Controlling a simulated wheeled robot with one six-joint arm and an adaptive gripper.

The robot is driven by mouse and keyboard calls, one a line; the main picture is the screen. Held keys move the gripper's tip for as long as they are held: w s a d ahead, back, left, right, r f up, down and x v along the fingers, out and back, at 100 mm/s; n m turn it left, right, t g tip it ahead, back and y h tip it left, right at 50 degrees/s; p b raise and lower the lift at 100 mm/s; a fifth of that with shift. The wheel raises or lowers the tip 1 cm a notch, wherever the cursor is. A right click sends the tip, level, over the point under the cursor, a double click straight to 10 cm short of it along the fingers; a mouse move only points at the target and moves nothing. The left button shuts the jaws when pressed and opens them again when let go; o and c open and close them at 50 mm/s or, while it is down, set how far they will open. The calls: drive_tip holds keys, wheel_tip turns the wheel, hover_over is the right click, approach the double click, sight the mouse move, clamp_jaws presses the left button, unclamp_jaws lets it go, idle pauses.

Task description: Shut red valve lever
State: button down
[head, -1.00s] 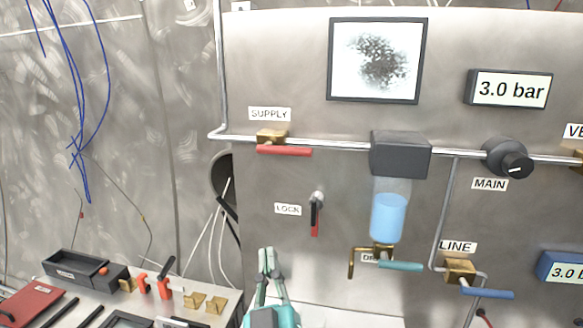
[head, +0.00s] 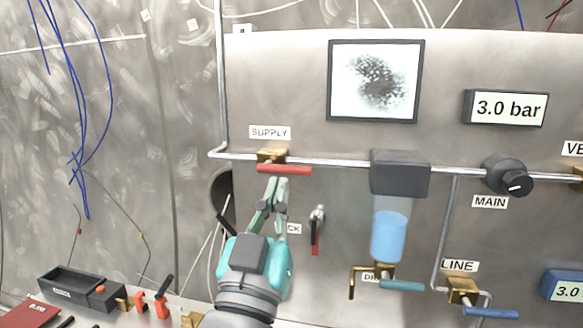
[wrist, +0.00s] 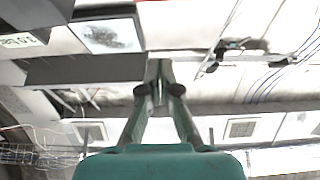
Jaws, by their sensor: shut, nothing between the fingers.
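The red valve lever (head: 284,169) is on the brass SUPPLY valve (head: 271,156) at the upper left of the panel. It lies level, pointing right and roughly along the pipe. My gripper (head: 276,181) is shut and empty, pointing up, with its fingertips just below the lever's left half. I cannot tell whether they touch it.
A small red-and-black LOCK handle (head: 316,230) hangs right of my gripper, its label partly hidden. A filter with blue liquid (head: 388,236), a black MAIN knob (head: 509,177) and a blue LINE lever (head: 491,312) are farther right. A tool bench (head: 60,305) is lower left.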

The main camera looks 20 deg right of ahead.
sight(292, 168)
drive_tip(key=shift+w+d+r, duration=0.2)
drive_tip(key=shift+w+d, duration=0.7)
drive_tip(key=shift+w, duration=0.4)
drive_tip(key=shift+w+d+r, duration=0.15)
drive_tip(key=shift+w+d, duration=0.7)
drive_tip(key=shift+w, duration=0.45)
drive_tip(key=shift+w+d+r, duration=0.2)
drive_tip(key=shift+w+d, duration=0.7)
drive_tip(key=shift+w, duration=0.4)
